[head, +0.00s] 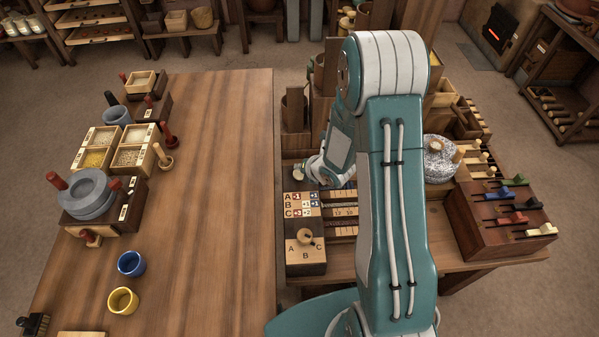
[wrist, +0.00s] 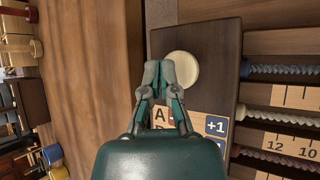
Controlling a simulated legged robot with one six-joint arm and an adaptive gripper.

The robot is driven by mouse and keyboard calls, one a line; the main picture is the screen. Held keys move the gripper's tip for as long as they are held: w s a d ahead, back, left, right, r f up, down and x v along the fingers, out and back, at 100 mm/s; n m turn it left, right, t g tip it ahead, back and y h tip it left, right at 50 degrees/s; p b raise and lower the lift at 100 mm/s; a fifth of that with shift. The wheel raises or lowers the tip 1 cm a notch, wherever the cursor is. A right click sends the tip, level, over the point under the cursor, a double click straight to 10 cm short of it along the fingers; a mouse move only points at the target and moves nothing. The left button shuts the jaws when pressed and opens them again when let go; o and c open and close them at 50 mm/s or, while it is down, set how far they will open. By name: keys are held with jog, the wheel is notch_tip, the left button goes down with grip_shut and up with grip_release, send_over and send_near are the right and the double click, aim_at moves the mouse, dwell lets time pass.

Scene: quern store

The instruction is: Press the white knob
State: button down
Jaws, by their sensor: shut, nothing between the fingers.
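The white knob is a round cream disc on a dark wooden panel. In the wrist view the knob (wrist: 184,69) sits just right of my fingertips, its left edge partly covered by them.
Tiles marked A, B, C (head: 301,204) and numbered scales (head: 344,212) lie near the knob. A wooden selector box (head: 305,255) stands in front. A slider box (head: 500,222) is at right. The left table (head: 215,200) has a wide clear middle.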

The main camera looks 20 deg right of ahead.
jog(key=shift+r, duration=2.5)
jog(key=shift+r, duration=0.1)
jog(key=s+d+r+m+h, duration=0.2)
jog(key=s+r+m+h, duration=0.1)
jog(key=r+m, duration=0.55)
jog(key=s+d+r+m+h, duration=0.2)
jog(key=s+r+m, duration=0.2)
jog(key=r+m, duration=0.45)
jog(key=s+a+r+m+g, duration=0.1)
jog(key=s+r+m, duration=0.2)
jog(key=s+m, duration=0.2)
jog(key=s+a+r+m+g, duration=0.1)
jog(key=s+r+m, duration=0.2)
jog(key=s+m, duration=0.2)
jog(key=s+a+r+m+y, duration=0.1)
jog(key=s+r+m, duration=0.3)
jog(key=s, duration=0.5)
jog(key=shift+s+a+m+g, duration=0.25)
jog(key=shift+a+m+g, duration=0.15)
jog(key=shift+a, duration=0.15)
dwell(1.2)
